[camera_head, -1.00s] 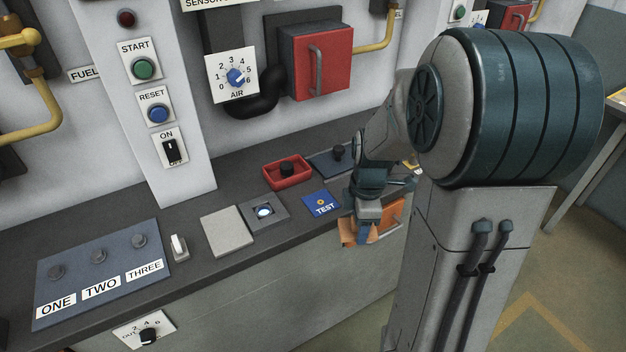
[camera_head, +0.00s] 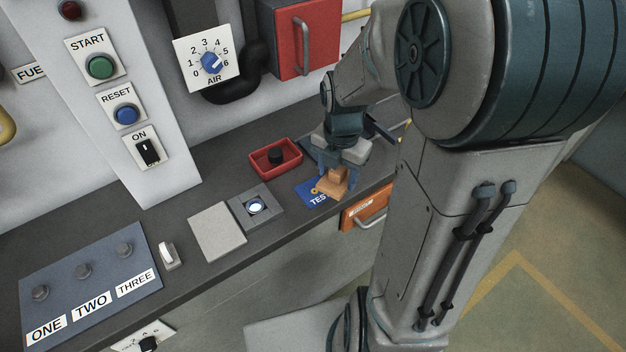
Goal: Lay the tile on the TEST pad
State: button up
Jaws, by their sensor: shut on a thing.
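The orange-brown tile (camera_head: 333,188) is in my gripper (camera_head: 338,175), which is shut on it by its upper part. The blue TEST pad (camera_head: 311,194) lies on the dark bench. The tile is over the right part of the pad and hides that part, including the end of its lettering. I cannot tell whether the tile touches the pad or is held just above it.
A red tray (camera_head: 275,165) with a black knob-like thing in it is behind the pad. A grey plate with a lit round lens (camera_head: 256,207) and a pale square plate (camera_head: 217,231) are to the left. An orange drawer (camera_head: 366,208) is below the bench edge.

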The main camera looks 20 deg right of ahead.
send_over(315, 191)
notch_tip(315, 191, down, 4)
jog(key=shift+r, duration=0.2)
jog(key=shift+f, duration=2)
jog(key=shift+f, duration=0.1)
jog(key=shift+f, duration=0.15)
jog(key=o, duration=1)
jog(key=shift+o, duration=0.2)
jog(key=shift+r, duration=0.2)
